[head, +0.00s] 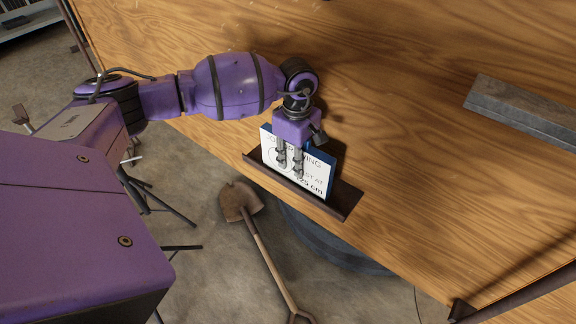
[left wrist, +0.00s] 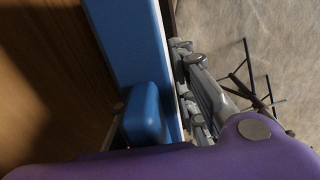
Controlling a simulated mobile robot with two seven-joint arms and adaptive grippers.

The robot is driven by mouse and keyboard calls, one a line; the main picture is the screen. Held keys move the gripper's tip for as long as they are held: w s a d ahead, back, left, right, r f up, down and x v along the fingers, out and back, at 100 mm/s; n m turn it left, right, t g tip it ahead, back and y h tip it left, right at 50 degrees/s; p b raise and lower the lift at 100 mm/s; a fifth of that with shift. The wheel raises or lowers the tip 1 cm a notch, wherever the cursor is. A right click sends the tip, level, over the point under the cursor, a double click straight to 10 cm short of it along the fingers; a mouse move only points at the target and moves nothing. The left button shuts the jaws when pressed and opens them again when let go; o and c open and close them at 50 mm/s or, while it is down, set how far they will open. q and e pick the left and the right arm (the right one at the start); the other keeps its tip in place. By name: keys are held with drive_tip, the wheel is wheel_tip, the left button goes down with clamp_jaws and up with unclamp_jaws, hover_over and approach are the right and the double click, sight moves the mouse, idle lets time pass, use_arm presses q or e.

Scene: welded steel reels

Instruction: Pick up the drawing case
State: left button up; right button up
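The drawing case (head: 268,146) stands upright in a dark narrow tray (head: 340,209) at the table edge, with its white printed face outward and blue sides. My left gripper (head: 291,168) reaches down over its top, with two fingers lying along the white face. In the left wrist view the case's blue side (left wrist: 128,45) runs upright, with a rounded blue part (left wrist: 146,116) low on it. Grey fingers (left wrist: 196,98) sit close against its right side. The finger behind the case is mostly hidden, so its contact cannot be seen. My right gripper is not in view.
The wooden table (head: 400,110) is largely bare. A grey metal bar (head: 525,112) lies at right, and a dark bar (head: 510,297) runs along the lower right. A shovel (head: 262,245) and thin dark stands (head: 165,205) are on the concrete floor below.

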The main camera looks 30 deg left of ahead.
use_arm(q)
clamp_jaws()
drive_tip(key=shift+w+r, duration=0.1)
drive_tip(key=shift+r, duration=0.05)
